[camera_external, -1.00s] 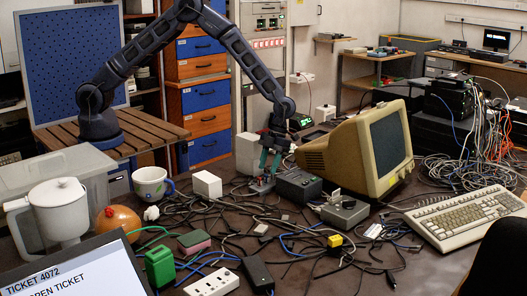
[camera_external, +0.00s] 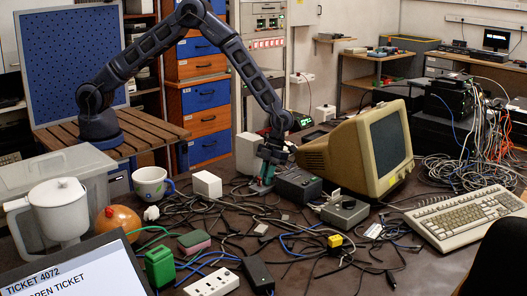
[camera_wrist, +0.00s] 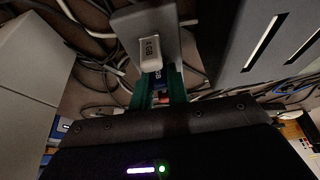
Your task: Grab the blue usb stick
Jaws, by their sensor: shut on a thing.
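My gripper (camera_external: 262,186) is low among the cables on the dark table, between a white box and a dark grey box. The blue stick is too small to make out in the external view.
The white box (camera_external: 207,184) stands left of my gripper, and the dark grey box (camera_external: 298,186) is close on its right. A beige monitor (camera_external: 325,157) is farther right. Loose cables cover the table around the gripper. A mug (camera_external: 150,183) stands at the left.

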